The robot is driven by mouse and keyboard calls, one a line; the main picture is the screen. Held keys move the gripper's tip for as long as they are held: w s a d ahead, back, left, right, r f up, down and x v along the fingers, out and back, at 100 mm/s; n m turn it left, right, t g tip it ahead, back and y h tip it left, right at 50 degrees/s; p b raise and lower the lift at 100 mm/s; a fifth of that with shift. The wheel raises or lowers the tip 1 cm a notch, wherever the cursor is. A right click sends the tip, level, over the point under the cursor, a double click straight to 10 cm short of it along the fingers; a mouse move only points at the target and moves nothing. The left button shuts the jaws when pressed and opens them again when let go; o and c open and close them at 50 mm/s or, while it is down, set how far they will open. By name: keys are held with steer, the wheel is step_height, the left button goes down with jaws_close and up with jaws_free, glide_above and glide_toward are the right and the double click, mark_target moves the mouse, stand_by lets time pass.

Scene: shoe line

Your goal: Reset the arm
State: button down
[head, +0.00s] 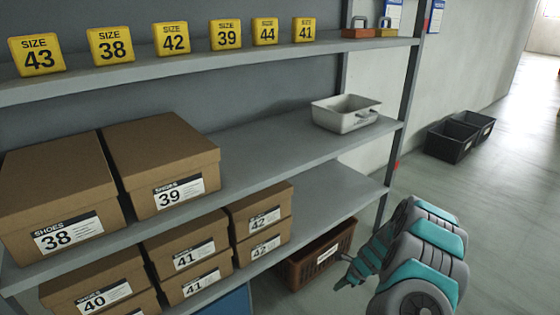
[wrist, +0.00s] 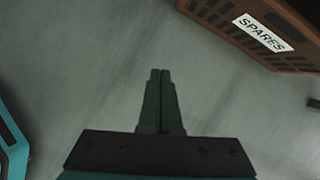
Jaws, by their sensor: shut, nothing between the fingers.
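My arm reaches in from the lower right of the head view, grey and teal. My gripper (head: 343,285) points left, beside the shelf's right end and close to a brown crate in that view. In the wrist view my gripper (wrist: 160,75) shows its two fingers pressed together with nothing between them. Below it there is bare grey floor (wrist: 90,60).
The brown crate (head: 300,272), labelled SPARES in the wrist view (wrist: 228,22), stands under the shelves. Shoe boxes (head: 165,165) fill the shelves' left part. A white tray (head: 345,125) sits on the middle shelf. Black bins (head: 450,145) stand by the wall; floor to the right is clear.

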steer(key=s+a+r+n+y, duration=0.1)
steer(key=s+a+r+n, duration=0.2)
steer(key=r, duration=0.4)
steer(key=a+r+n, duration=0.3)
steer(key=a+r, duration=0.2)
steer(key=r, duration=0.2)
steer(key=s+a+r+n+g, duration=0.1)
steer(key=s+a+r+n, duration=0.2)
steer(key=s+r, duration=0.25)
steer(key=s+a+r+n+g, duration=0.1)
steer(key=s+a+r+n, duration=0.1)
steer(key=s+r+n, duration=0.4)
steer(key=s+d+r+n+h, duration=0.1)
steer(key=s+d+r+n, duration=0.1)
steer(key=s, duration=0.8)
steer(key=s+d+r+n+g+h, duration=0.1)
steer(key=s+r, duration=0.4)
steer(key=s, duration=0.5)
steer(key=s+d+r+n+g+h, duration=0.1)
steer(key=s+d+r+n+h, duration=0.2)
steer(key=s, duration=0.7)
steer(key=d+r+n, duration=0.1)
steer(key=n, duration=0.1)
steer(key=shift+s+n, duration=0.3)
steer(key=shift+s, duration=0.1)
